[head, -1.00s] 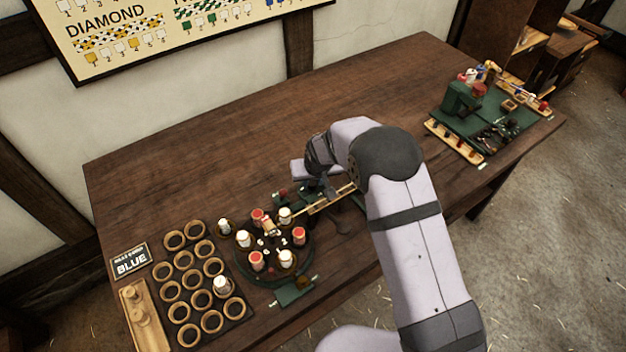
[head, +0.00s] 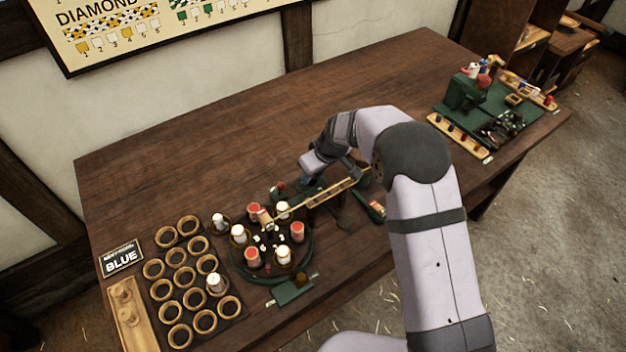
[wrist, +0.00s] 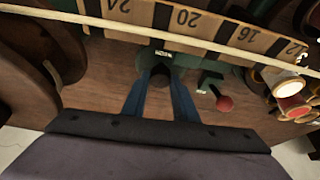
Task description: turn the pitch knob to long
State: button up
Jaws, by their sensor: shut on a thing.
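In the wrist view, a dark round knob (wrist: 160,77) sits on a green mount under a small white label (wrist: 163,53) that I cannot read. My gripper (wrist: 160,84) has its two blue fingers closed about this knob. In the head view, my gripper (head: 312,182) is at the green part of the rope machine, right of the round bobbin carrier (head: 270,270). There my own wrist hides the knob. I cannot make out the knob's pointer or its setting.
A wooden scale (wrist: 185,18) with numbers runs just above the knob. A red-balled lever (wrist: 225,103) stands close to its right. Red and white bobbins (head: 297,230) stand on the carrier. A rack of wooden rings (head: 187,282) lies left. The table's back is clear.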

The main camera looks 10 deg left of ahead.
jog(key=shift+n+b, duration=0.45)
jog(key=shift+n, duration=0.05)
jog(key=o, duration=1.1)
jog(key=shift+c, duration=0.2)
jog(key=b+v, duration=0.2)
jog(key=v, duration=0.5)
jog(key=shift+r, duration=0.15)
jog(key=shift+d, duration=0.15)
